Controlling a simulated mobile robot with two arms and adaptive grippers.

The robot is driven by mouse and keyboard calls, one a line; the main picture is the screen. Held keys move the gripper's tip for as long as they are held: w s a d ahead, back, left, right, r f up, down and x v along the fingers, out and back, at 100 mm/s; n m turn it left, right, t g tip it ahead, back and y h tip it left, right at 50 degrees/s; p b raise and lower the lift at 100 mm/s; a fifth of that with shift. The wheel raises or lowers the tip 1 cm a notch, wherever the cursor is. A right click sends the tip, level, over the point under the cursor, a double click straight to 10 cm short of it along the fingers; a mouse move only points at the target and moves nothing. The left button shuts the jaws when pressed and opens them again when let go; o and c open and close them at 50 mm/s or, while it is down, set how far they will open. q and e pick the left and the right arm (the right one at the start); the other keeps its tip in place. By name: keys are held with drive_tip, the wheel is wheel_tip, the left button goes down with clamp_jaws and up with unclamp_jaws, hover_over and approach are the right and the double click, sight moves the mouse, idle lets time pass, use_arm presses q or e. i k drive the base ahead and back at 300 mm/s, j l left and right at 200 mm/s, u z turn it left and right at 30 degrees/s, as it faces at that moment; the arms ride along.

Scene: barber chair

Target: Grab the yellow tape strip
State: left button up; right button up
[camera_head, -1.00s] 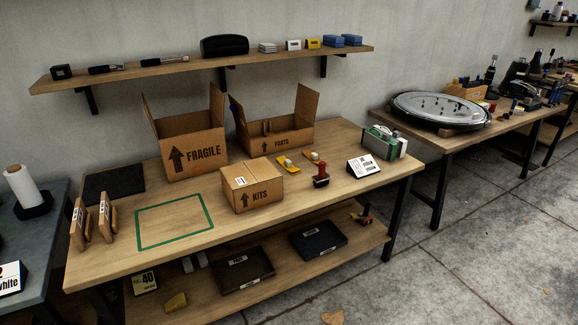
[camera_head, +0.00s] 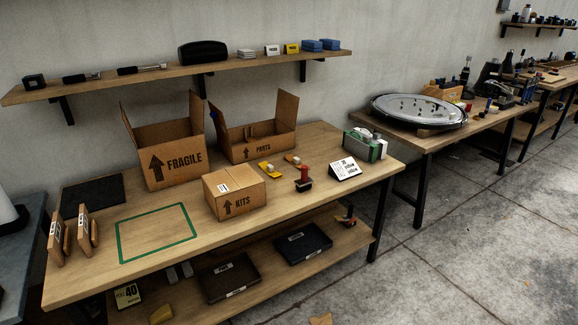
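A yellow flat piece with a small whitish roll or block on it (camera_head: 269,171) lies on the wooden workbench (camera_head: 100,276), just right of the closed KITS box (camera_head: 236,193). A smaller orange-yellow piece, also with a whitish part (camera_head: 296,161), lies a little further back and to the right. They are too small to tell which, if either, is the yellow tape strip. Neither of my grippers shows in the head view.
Open FRAGILE (camera_head: 170,158) and PARTS (camera_head: 256,147) boxes stand behind. A red-handled stamp (camera_head: 304,178), a white label stand (camera_head: 344,169) and a green-and-grey device (camera_head: 365,145) stand to the right. The green-outlined area (camera_head: 157,233) is empty.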

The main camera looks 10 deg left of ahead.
sight(269, 169)
drive_tip(key=i+j, duration=0.15)
drive_tip(key=i, duration=0.45)
drive_tip(key=i+j, duration=0.1)
drive_tip(key=i, duration=0.45)
drive_tip(key=z, duration=0.05)
